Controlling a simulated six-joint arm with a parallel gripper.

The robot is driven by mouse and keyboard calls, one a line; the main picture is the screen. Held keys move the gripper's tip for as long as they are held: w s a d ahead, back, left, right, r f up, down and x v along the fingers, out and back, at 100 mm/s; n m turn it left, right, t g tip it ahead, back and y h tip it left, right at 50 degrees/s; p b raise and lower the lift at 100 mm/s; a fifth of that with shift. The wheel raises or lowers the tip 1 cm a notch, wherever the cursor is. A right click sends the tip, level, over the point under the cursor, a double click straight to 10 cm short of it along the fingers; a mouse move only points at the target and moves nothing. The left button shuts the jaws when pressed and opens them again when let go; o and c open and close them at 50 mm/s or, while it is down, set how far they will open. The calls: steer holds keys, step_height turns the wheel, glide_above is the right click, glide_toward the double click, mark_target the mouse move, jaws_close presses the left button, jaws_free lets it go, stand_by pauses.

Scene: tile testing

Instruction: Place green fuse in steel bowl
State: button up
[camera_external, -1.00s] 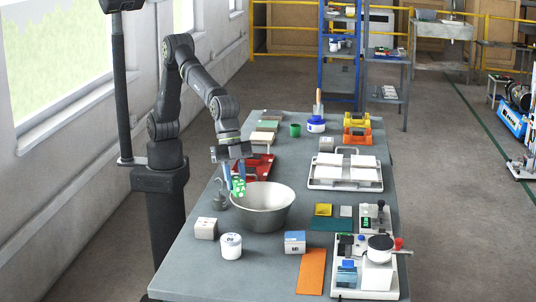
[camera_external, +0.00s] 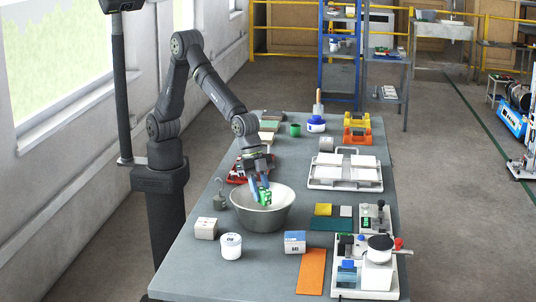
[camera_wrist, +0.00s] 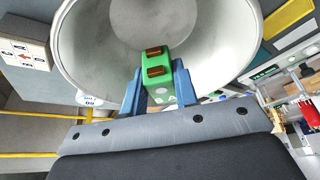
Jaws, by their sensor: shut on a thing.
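The green fuse (camera_external: 264,197) is a small green block; in the wrist view it (camera_wrist: 157,72) shows copper-coloured contacts on its face. My gripper (camera_external: 259,190) has blue fingers and is shut on the fuse, one finger on each side; it also shows in the wrist view (camera_wrist: 158,88). The steel bowl (camera_external: 262,219) is wide and round and stands on the table. In the wrist view the bowl (camera_wrist: 90,45) fills the area beyond the fuse. The fuse is over the bowl's opening; I cannot tell how far it is above the bottom.
A white jar (camera_external: 231,246) and a white box (camera_external: 206,228) stand in front of the bowl. A hook-shaped metal weight (camera_external: 221,201) is close to its left. A red tray (camera_external: 238,172) lies behind it. A testing device (camera_external: 365,265) stands at the front right.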

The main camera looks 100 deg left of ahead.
steer(key=shift+f, duration=3.5)
steer(key=shift+f, duration=0.2)
steer(key=o, duration=1)
steer(key=v, duration=1.2)
steer(key=shift+r, duration=0.2)
